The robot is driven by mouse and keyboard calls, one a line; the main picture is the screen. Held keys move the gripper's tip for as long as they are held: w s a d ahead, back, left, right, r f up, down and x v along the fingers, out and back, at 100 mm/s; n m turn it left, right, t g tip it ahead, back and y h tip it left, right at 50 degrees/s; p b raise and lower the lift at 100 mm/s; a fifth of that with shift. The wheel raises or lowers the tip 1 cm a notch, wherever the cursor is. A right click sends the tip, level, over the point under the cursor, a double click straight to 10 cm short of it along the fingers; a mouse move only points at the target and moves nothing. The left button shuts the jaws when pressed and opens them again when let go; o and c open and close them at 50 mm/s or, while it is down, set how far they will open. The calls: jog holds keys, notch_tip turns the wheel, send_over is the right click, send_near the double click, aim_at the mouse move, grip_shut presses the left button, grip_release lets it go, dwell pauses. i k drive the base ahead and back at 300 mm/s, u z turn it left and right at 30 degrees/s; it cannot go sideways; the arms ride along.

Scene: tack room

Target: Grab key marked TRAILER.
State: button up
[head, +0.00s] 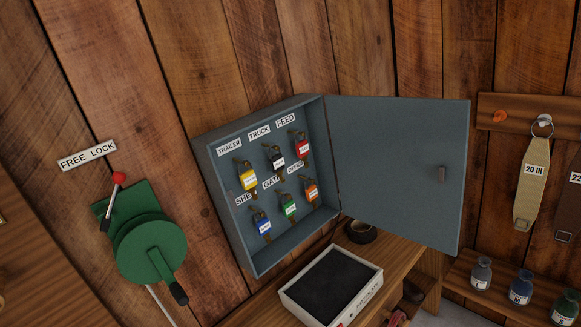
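The key with a yellow tag (248,179) hangs in the upper left of the open key cabinet (264,257), under the label TRAILER (229,147). A dark-tagged key (276,158) hangs under TRUCK and a red-tagged key (302,147) under FEED. Below hang a blue-tagged key (263,223), a green-tagged key (289,206) and an orange-tagged key (311,190). The writing on the tags is too small to read. My gripper is not in view, and nothing covers the yellow-tagged key.
The cabinet door (400,165) stands wide open to the right. A green winch (150,248) with a red-knobbed lever (118,179) is on the wall at left. Below are a white-rimmed tray (372,285) and a dark roll (361,231) on a wooden bench (405,262). Straps and bottles are at right.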

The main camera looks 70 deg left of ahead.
aim_at(248, 180)
jog(key=z, duration=0.05)
jog(key=i, duration=0.95)
jog(key=u, duration=1.85)
